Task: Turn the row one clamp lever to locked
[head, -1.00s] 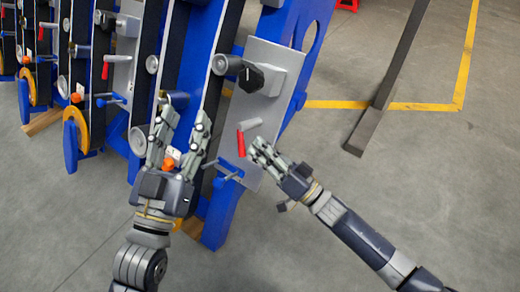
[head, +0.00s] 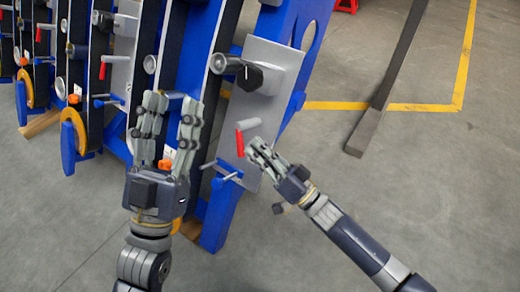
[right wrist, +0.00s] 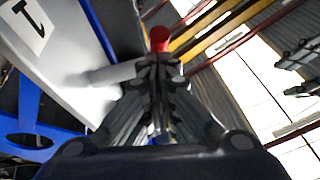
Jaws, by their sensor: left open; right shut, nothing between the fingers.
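The clamp lever has a red grip (head: 240,143) hanging down from a grey pivot bar (head: 247,124) on the light grey plate of the nearest blue row. In the right wrist view, the red end (right wrist: 159,39) shows just beyond my fingertips, with the grey bar (right wrist: 112,74) to the left. A "1" label (right wrist: 25,25) is on the plate. My right gripper (head: 256,148) is shut and empty, its tips close to the right of the red grip; I cannot tell whether they touch. My left gripper (head: 172,104) is open and empty, pointing up in front of the rows.
A black knob (head: 250,77) stands out on the plate above the lever. A blue-ended handle (head: 227,173) is below it. More blue rows with red levers (head: 102,70) stand to the left.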

